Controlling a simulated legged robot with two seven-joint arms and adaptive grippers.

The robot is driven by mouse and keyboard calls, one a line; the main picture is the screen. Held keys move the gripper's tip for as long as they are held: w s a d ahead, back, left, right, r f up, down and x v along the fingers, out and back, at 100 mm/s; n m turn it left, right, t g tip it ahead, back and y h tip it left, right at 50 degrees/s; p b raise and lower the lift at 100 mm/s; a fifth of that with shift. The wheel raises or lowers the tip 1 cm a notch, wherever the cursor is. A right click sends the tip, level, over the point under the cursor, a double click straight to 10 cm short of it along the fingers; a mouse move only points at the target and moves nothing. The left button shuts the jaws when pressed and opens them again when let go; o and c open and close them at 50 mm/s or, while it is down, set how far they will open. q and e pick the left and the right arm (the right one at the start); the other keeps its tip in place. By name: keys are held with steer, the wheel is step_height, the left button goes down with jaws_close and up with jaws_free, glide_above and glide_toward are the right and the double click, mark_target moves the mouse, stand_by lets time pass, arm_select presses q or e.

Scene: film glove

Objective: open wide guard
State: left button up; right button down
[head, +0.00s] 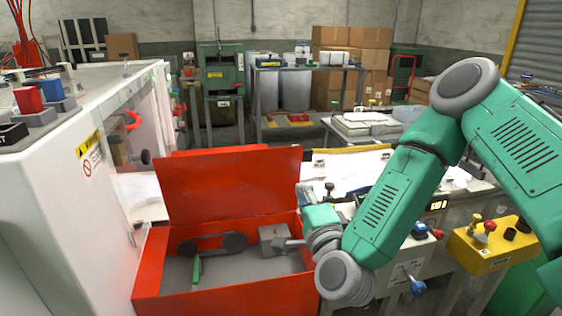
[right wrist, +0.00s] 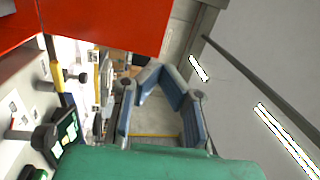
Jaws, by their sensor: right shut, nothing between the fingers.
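The red guard (head: 228,184) stands raised, tilted back behind an open red housing (head: 225,302). Inside the housing are a dark belt with two pulleys (head: 233,242), a small green lever (head: 197,270) and a grey block (head: 273,237). My right arm comes in from the right, its green hand beside the housing's right end; the fingers are hard to make out there. In the right wrist view my right gripper (right wrist: 160,72) is shut and empty, its blue-grey fingers meeting at the tips. A red panel (right wrist: 105,20) lies beyond them, apart at upper left. My left gripper is not in view.
A white machine cabinet (head: 60,190) with a warning label closes off the left side. A table with papers and knobs lies behind and right of the housing. A yellow box (head: 488,250) with knobs stands at right. Cardboard boxes (head: 365,40) are stacked far back.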

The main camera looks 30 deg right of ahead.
mark_target(290, 147)
steer(key=shift+m+h, duration=0.4)
steer(key=x, duration=0.4)
steer(key=d+x, duration=0.1)
steer(key=x, duration=0.9)
steer(key=shift+d+r, duration=0.35)
steer(key=shift+d+f, duration=0.1)
steer(key=shift+d, duration=0.25)
steer(key=shift+a, duration=0.2)
steer(key=shift+w+a+r+p, duration=0.1)
steer(key=shift+w+r+p, duration=0.2)
steer(key=shift+p, duration=0.15)
steer(key=shift+w+r+g+p, duration=0.2)
steer(key=shift+w+g+p, duration=0.1)
steer(key=shift+w+p, duration=0.2)
steer(key=shift+w+r+g+p, duration=0.2)
steer(key=shift+w+g+p, duration=0.15)
steer(key=shift+w, duration=0.3)
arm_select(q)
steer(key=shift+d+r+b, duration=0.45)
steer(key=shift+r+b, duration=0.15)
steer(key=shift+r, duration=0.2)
arm_select(e)
steer(key=w, duration=0.1)
steer(key=w+d, duration=0.1)
steer(key=w, duration=0.1)
steer(key=shift+w+d+f, duration=0.25)
steer(key=shift+d+f, duration=0.05)
steer(key=shift+d, duration=0.1)
steer(key=shift+s+f, duration=0.1)
steer(key=shift+s, duration=0.05)
